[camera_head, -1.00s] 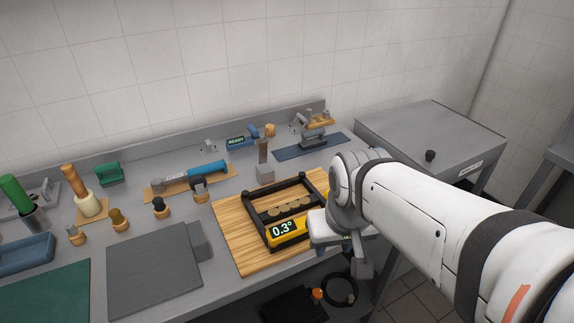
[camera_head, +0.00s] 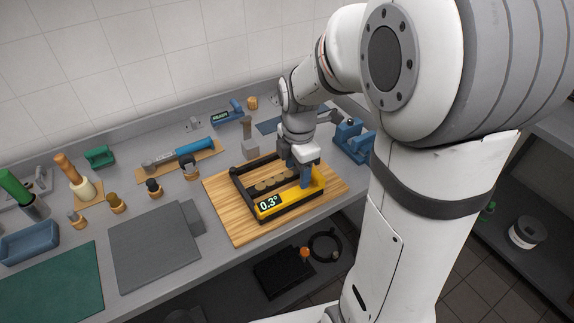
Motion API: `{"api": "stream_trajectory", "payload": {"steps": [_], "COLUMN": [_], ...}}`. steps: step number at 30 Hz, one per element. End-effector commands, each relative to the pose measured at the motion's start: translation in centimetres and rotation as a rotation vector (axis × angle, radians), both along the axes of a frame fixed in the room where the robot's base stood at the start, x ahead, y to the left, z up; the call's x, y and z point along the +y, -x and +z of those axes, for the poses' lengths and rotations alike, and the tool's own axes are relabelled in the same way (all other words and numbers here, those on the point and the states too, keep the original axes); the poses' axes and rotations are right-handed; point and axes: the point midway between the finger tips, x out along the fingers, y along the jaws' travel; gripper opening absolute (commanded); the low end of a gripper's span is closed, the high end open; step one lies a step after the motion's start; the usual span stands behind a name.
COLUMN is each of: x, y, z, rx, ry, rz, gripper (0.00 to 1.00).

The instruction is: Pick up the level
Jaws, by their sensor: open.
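The level (camera_head: 285,202) is a yellow and black bar with a display reading 0.3°. It lies along the front side of a black frame (camera_head: 240,187) on a striped wooden board (camera_head: 228,222). My gripper (camera_head: 306,184) is open and points down at the right part of the level. Its blue fingers overlap the level in the picture. The far finger is mostly hidden, and I cannot tell whether the fingers touch the level.
Several round discs lie inside the black frame. A grey plate (camera_head: 150,248) lies to the left. The counter's front edge is close to the board.

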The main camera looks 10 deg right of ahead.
Motion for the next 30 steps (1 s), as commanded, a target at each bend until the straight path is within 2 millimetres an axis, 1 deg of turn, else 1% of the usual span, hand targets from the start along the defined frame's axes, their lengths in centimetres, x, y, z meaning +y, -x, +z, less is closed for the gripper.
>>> {"api": "stream_trajectory", "payload": {"steps": [2, 5, 13, 18, 21, 24, 30], "x": [0.1, 0.1, -0.1, -0.3, -0.3, -0.2, -0.2], "y": [-0.3, -0.5, -0.4, -0.4, -0.4, -0.5, -0.5], "z": [-0.1, -0.9, -3.9, -6.3, -7.4, -7.9, -8.0], "rx": [0.006, 0.011, 0.013, 0.014, 0.012, 0.009, 0.008], "ry": [0.0, 0.0, 0.001, 0.0, 0.0, 0.001, 0.0], "rz": [0.05, 0.077, 0.077, 0.076, 0.076, 0.077, 0.077], "gripper": [0.56, 0.56, 0.56, 0.56, 0.56, 0.56, 0.56]}}
